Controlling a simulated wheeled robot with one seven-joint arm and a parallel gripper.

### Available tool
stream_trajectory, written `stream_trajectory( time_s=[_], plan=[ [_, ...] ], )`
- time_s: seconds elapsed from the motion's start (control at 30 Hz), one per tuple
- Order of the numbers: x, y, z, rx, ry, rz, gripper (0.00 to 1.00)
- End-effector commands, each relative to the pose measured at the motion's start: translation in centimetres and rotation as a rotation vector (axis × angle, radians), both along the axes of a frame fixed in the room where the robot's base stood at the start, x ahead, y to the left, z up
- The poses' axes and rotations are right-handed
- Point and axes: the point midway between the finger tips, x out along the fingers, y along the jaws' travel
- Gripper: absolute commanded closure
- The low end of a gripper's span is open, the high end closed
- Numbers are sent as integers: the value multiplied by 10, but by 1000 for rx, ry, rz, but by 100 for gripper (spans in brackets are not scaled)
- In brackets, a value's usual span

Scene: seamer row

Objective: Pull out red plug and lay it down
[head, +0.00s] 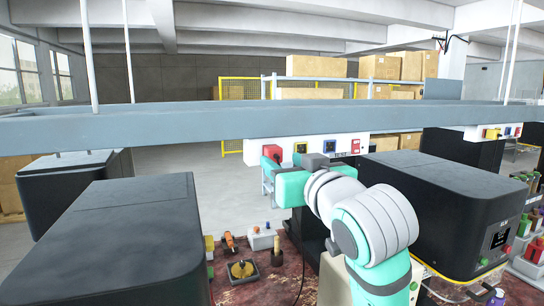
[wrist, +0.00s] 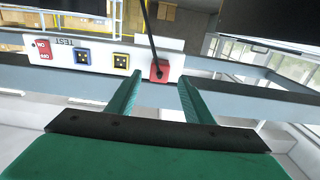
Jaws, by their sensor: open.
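The red plug (wrist: 159,71) sits at the end of a white socket panel (wrist: 110,58), with a black cable (wrist: 151,30) running up from it in the wrist view. In the head view the red plug (head: 272,152) is at the panel's left end, just past my gripper. My gripper (wrist: 160,82) is open and empty. Its two green fingers point at the plug, one to each side, with the plug at or just beyond the fingertips; I cannot tell whether they touch it. In the head view my gripper (head: 275,170) is seen from behind, its fingertips partly hidden.
Yellow (head: 300,147) and blue (head: 329,146) sockets are beside the plug, on a panel under a long grey beam (head: 200,125). Below, a brown bench top (head: 285,280) holds an orange tool (head: 229,240), a black tray (head: 243,271) and a white box (head: 262,240). Black machines stand left (head: 110,240) and right (head: 440,205).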

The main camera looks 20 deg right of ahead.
Motion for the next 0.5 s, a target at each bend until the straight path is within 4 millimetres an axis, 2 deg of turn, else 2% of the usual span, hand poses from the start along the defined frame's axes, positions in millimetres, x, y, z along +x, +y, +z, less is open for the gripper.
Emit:
stream_trajectory(
  time_s=[0.3,0.5],
  plan=[
    [40,2,0,1,0,1,53],
    [56,2,0,-1,-1,0,53]
  ],
)
